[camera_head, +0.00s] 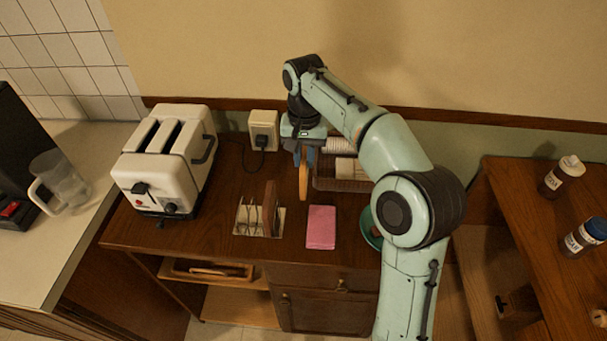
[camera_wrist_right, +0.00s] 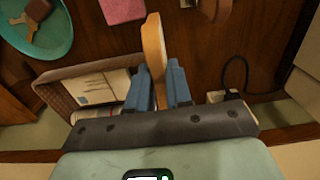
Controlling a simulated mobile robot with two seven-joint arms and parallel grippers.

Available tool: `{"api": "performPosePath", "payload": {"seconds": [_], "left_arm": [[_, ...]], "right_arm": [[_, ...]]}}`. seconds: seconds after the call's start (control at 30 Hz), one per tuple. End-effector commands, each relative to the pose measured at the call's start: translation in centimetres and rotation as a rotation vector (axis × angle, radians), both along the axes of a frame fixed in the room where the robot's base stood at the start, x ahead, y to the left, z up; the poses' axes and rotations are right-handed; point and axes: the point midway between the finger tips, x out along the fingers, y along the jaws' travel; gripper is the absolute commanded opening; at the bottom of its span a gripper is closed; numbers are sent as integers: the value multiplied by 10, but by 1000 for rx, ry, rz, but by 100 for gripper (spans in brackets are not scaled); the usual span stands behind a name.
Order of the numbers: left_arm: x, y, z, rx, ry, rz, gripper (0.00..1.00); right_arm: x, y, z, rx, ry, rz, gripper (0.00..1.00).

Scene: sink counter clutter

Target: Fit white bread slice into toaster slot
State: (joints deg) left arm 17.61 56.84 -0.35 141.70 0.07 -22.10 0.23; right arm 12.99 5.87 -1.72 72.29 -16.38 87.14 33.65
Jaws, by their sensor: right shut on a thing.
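The white toaster (camera_head: 165,160) stands on the left of the wooden cabinet, its two slots open on top and its lever facing front. My right gripper (camera_head: 304,152) is to the right of the toaster, above the cabinet top, pointing down. It is shut on a bread slice (camera_head: 303,182), held on edge and seen nearly edge-on. In the right wrist view the slice (camera_wrist_right: 154,47) sticks out between the blue fingers of the right gripper (camera_wrist_right: 158,85). The slice's face is mostly hidden. My left gripper is not in view.
A metal rack (camera_head: 259,217) with a brown slice in it and a pink sponge (camera_head: 321,227) lie near the front. A basket (camera_head: 345,172) stands behind; a green bowl (camera_head: 371,228) is partly hidden by my arm. A wall socket (camera_head: 263,128) has a cord. A glass jug (camera_head: 62,182) is left.

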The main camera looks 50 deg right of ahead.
Motion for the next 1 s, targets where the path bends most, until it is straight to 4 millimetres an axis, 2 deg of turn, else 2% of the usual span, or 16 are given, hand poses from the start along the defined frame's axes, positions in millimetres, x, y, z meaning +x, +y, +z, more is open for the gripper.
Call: {"api": "performPosePath", "payload": {"seconds": [0.37,0.8,0.83,0.9,1.0], "left_arm": [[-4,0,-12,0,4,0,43],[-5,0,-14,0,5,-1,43],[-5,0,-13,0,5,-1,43],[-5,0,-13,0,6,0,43],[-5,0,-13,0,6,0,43]], "right_arm": [[0,0,-45,1,1,-1,0],[0,0,-51,1,-1,0,0],[0,0,-50,1,-1,0,26],[0,0,-50,1,-1,0,45],[0,0,-50,1,-1,0,45]]}}
